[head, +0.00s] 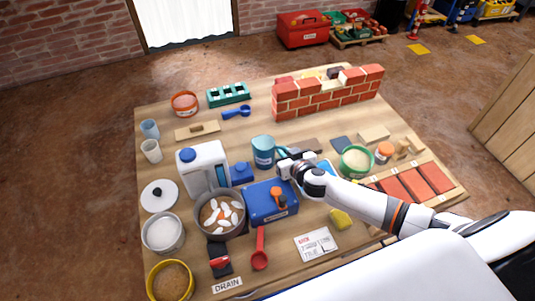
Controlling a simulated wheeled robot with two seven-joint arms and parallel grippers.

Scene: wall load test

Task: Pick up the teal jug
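The teal jug (263,153) stands upright near the middle of the wooden table, with its handle side toward the right. My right gripper (282,161) is at the jug's right side, by its handle; the arm comes in from the lower right. The fingertips are small and partly merge with the handle, so I cannot tell whether they touch it or how far apart they are. My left gripper is not in view.
A blue toolbox (270,203) lies just in front of the jug. A white jug-like container (203,168) and a pot (220,214) stand to the left. A low brick wall (325,95) stands behind. A green bowl (356,161) is to the right.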

